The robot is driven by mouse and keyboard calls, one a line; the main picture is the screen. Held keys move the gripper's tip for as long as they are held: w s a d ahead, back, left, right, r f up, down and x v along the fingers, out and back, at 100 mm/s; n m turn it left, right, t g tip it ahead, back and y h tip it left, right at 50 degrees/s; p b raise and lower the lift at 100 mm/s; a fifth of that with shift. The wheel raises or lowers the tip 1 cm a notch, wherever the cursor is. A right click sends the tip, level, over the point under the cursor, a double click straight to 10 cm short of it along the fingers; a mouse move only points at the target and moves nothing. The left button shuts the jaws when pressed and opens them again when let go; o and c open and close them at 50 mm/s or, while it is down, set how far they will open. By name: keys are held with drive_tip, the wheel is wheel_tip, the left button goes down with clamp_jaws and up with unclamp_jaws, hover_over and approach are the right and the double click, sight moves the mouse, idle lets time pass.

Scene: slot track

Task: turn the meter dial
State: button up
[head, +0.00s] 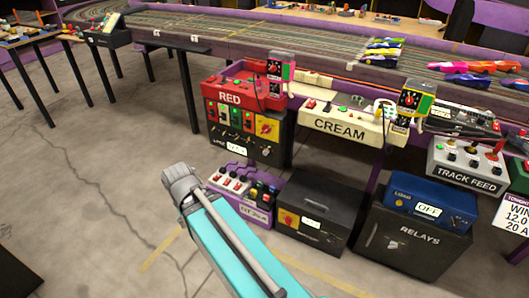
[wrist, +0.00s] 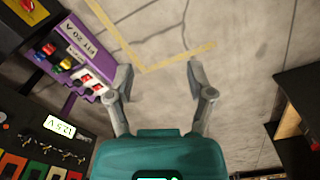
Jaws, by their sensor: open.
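Two small meter-like boxes stand on the units under the track in the head view. One meter (head: 278,70) is on the red unit, the other meter (head: 414,101) on the cream unit. Each has a dark face and green and yellow parts; which one carries the task's dial is too small to tell. My gripper (wrist: 158,76) is open and empty in the wrist view, its fingers spread above bare concrete floor. Neither meter shows clearly in that view. In the head view my arm is at the lower middle, and the gripper's fingers cannot be made out.
The purple fuse box (head: 240,198) stands low near my arm and also shows in the wrist view (wrist: 78,58). A black box (head: 318,212) and a relay cabinet (head: 415,235) stand to the right. The red unit (head: 246,88) and cream unit (head: 343,125) line the track edge. The left floor is clear.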

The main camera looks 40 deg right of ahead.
drive_tip(key=w+d+m+t+h+b, duration=0.1)
drive_tip(key=w+d+m+h, duration=0.35)
drive_tip(key=w+d, duration=0.65)
drive_tip(key=m+h, duration=0.5)
drive_tip(key=m, duration=0.3)
approach(264, 151)
drive_tip(key=s+v, duration=0.1)
drive_tip(key=v, duration=0.3)
drive_tip(key=shift+w+d+r+t+y+b, duration=0.2)
drive_tip(key=shift+t+y+b, duration=0.1)
drive_tip(key=shift+b, duration=0.15)
drive_tip(key=shift+f, duration=0.1)
drive_tip(key=shift+b+x, duration=4.8)
drive_tip(key=shift+x, duration=2)
drive_tip(key=c, duration=1)
clamp_jaws()
